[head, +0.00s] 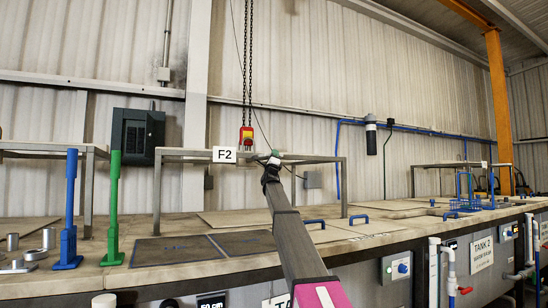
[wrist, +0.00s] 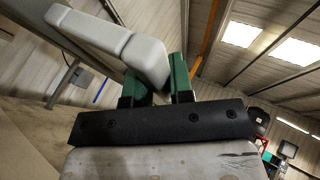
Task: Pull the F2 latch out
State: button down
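The F2 sign (head: 224,155) is a white plate on the front rail of a grey metal frame over the tank. My gripper (head: 273,157) is at that rail, just right of the sign. In the wrist view the green fingers of my gripper (wrist: 161,80) stand on either side of a light grey, bent bar, the F2 latch (wrist: 105,36). Its end fills the gap between the fingers, and they look closed on it. In the head view the latch is too small to make out clearly beside my gripper.
A red and yellow hoist pendant (head: 246,137) hangs on chains just behind the rail. Blue (head: 69,215) and green (head: 113,210) upright tools stand at the left. Blue lid handles (head: 315,223) stick up on the right of the tank top (head: 370,228).

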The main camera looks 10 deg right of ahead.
jog(key=s+d, duration=0.2)
jog(key=s, duration=0.5)
jog(key=shift+d, duration=0.1)
jog(key=c, duration=1)
grip_release()
jog(key=shift+v, duration=5.4)
jog(key=shift+f, duration=0.1)
